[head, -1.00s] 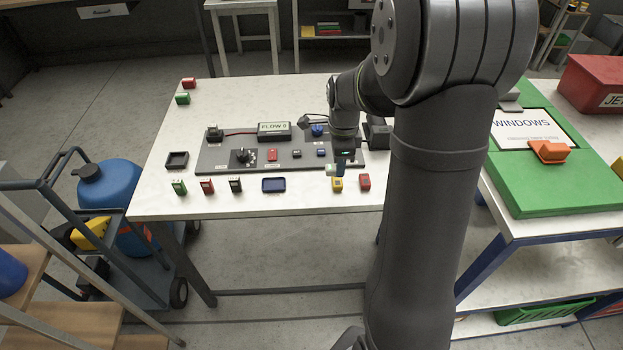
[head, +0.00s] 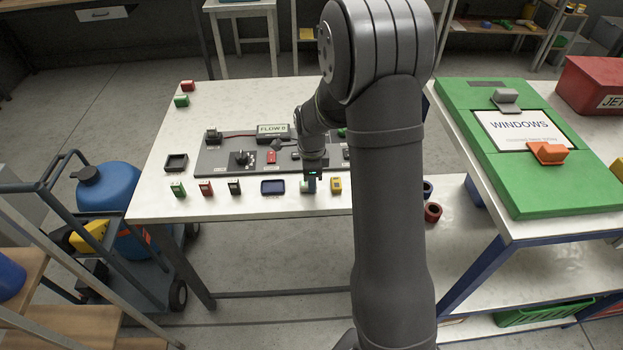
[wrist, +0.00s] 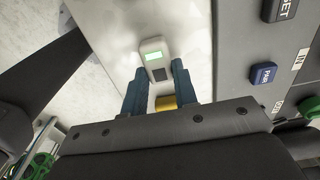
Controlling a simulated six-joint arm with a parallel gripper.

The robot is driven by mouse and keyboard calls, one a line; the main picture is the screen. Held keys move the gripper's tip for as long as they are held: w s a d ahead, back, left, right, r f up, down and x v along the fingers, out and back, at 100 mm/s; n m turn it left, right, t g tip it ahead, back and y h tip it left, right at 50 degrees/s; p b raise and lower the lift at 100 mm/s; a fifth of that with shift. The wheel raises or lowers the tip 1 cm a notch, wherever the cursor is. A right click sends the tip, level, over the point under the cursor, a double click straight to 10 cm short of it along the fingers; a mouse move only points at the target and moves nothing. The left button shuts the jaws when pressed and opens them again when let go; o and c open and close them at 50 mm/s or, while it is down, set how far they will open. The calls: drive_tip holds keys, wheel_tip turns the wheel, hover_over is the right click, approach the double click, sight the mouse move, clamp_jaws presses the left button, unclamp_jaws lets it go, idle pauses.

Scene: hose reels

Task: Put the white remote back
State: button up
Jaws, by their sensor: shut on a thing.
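The white remote (head: 305,187) is held in my gripper (head: 311,184), at the front part of the table between a dark blue device (head: 273,187) and a yellow device (head: 336,185). In the wrist view the remote (wrist: 153,57) shows a green screen and a dark patch between the blue fingers of my gripper (wrist: 157,84). My gripper is shut on it. Whether its base touches the table cannot be told. My arm hides part of the table to the right.
Green, red and black small devices (head: 206,188) stand left along the front edge. A grey panel (head: 215,161) with buttons and a FLOW box (head: 273,132) lies behind. A green WINDOWS board (head: 463,95) is on the right table.

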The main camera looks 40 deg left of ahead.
drive_tip(key=shift+f, duration=0.15)
drive_tip(key=o, duration=1)
drive_tip(key=shift+o, duration=0.2)
wheel_tip(320, 180, up, 12)
drive_tip(key=shift+r, duration=0.2)
wheel_tip(320, 180, down, 12)
drive_tip(key=shift+f, duration=0.2)
drive_tip(key=shift+r, duration=2.05)
